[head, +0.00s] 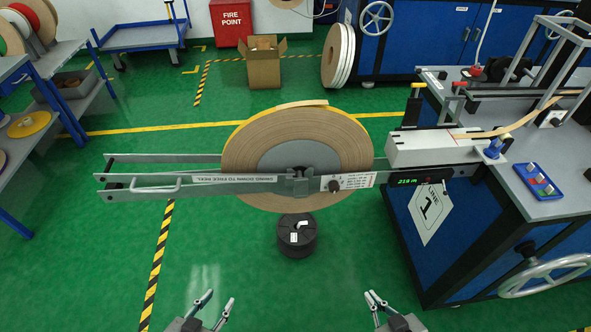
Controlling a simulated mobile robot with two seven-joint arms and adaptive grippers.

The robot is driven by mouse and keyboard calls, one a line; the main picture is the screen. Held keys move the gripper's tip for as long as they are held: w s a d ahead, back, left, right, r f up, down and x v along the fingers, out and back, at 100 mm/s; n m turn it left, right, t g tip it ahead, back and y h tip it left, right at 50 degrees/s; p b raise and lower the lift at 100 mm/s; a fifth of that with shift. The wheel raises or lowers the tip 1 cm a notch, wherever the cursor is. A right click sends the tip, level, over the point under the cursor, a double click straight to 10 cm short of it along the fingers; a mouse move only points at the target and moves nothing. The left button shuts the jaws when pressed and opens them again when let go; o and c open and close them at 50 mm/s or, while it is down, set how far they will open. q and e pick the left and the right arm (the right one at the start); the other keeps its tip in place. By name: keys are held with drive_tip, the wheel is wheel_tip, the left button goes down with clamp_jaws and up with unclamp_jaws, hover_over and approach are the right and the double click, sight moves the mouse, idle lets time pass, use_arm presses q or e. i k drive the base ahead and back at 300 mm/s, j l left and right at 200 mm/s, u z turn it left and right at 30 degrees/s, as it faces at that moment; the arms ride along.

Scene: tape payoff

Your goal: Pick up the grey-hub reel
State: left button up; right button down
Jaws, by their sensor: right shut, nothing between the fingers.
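The frame hides the middle of the reel. My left gripper (219,297) is at the bottom edge, open and empty, below and left of the reel. My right gripper (376,294) is at the bottom, shut and empty, below and right of the reel. Both grippers are well apart from the reel.
A black cylinder (296,240) stands on the green floor below the reel. A blue machine bench (460,240) with a handwheel (545,275) blocks the right side. A rack (85,100) with other reels stands left. A cardboard box (264,66) stands behind. Floor at lower left is clear.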

sight(326, 139)
drive_tip(key=u, duration=1.05)
drive_tip(key=i+l+z, duration=0.35)
drive_tip(key=i+l, duration=0.15)
drive_tip(key=k+l+z, duration=0.1)
drive_tip(key=i+j+u, duration=0.15)
drive_tip(key=l, duration=0.15)
drive_tip(key=k+z, duration=0.05)
